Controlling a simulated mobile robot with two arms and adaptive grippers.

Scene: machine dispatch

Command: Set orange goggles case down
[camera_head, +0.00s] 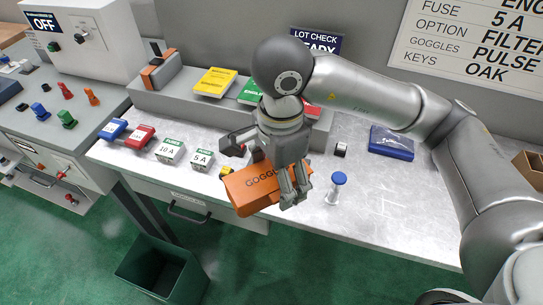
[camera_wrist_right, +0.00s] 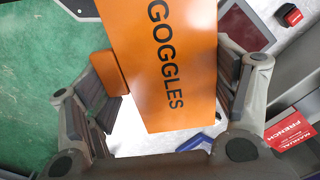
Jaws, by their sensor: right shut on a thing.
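The orange goggles case (camera_head: 248,196) is a box lettered "GOGGLES" on its top. In the head view it sits in my right gripper (camera_head: 268,172) above the front edge of the workbench (camera_head: 360,215), partly covered by the fingers. In the right wrist view the case (camera_wrist_right: 165,60) fills the space between the two fingers of my right gripper (camera_wrist_right: 170,80), which is shut on it. I cannot tell whether its underside touches the bench. My left gripper does not show.
A blue-capped stamp (camera_head: 338,185) stands just right of the case. Boxes marked 5 A (camera_head: 202,158) and 10 A (camera_head: 170,150) lie to the left. A blue case (camera_head: 391,142) lies at the back right. A green bin (camera_head: 160,270) stands on the floor. Bench right of the stamp is clear.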

